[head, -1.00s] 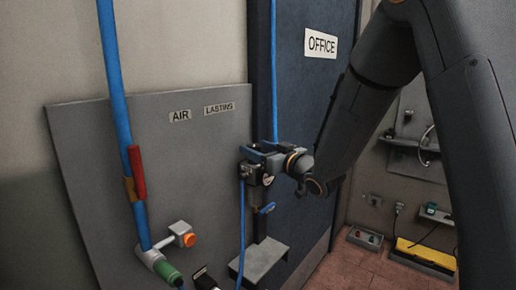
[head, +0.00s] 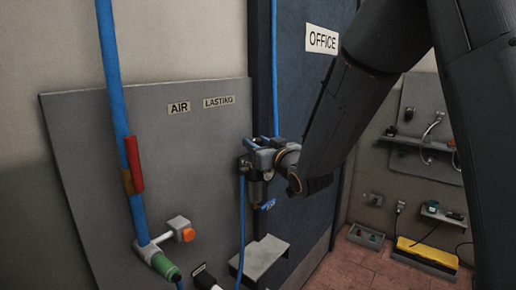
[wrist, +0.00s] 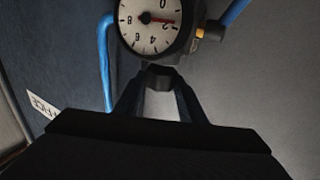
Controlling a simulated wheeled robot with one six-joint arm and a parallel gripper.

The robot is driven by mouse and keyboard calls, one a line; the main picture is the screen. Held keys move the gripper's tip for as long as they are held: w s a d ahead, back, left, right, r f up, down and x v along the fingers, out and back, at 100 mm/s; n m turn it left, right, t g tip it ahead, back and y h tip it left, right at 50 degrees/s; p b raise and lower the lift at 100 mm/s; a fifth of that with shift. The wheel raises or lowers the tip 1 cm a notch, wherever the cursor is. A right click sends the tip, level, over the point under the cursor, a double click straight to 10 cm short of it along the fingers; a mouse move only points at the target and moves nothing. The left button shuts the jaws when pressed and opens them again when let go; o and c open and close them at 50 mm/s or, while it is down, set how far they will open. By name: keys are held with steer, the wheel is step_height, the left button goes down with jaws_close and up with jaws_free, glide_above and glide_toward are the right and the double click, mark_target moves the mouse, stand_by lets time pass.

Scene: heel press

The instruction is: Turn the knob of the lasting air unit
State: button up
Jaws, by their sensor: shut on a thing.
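The lasting air unit (head: 259,172) is a small grey and dark assembly on the board's right edge, under the "LASTING" label (head: 218,102). In the wrist view its round white gauge (wrist: 150,35) has a red needle pointing near the 2, with the dial appearing upside down. Just below the gauge is the dark knob (wrist: 160,71). My gripper (wrist: 161,84) is shut on the knob, a finger on each side. In the head view my gripper (head: 265,154) is at the top of the unit, and the knob is hidden there.
A blue hose (head: 243,222) hangs from the unit, and a small grey step (head: 263,256) is below. A thick blue pipe (head: 112,75) with a red handle (head: 135,163) runs at left. The dark office door (head: 300,115) is behind my arm.

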steer(key=m+t+h+b, duration=0.1)
steer(key=h, duration=0.1)
steer(key=a+m+h, duration=0.1)
steer(key=m+h, duration=0.1)
steer(key=h, duration=0.1)
steer(key=shift+s+m+t+b, duration=0.15)
steer(key=shift+m+t+b, duration=0.15)
steer(key=shift+t+b, duration=0.1)
steer(key=shift+a+m+h+p, duration=0.1)
steer(key=shift+m+h+p, duration=0.45)
steer(key=shift+m+h, duration=0.75)
steer(key=shift+a+m+h+p, duration=0.1)
steer(key=shift+m+h+p, duration=0.5)
steer(key=shift+h, duration=1.3)
steer(key=shift+d+h, duration=0.1)
steer(key=shift+h, duration=0.2)
steer(key=o, duration=1)
steer(key=shift+o, duration=0.2)
steer(key=b+v, duration=0.1)
steer(key=v, duration=0.6)
steer(key=shift+s+b, duration=0.35)
steer(key=shift+b, duration=0.05)
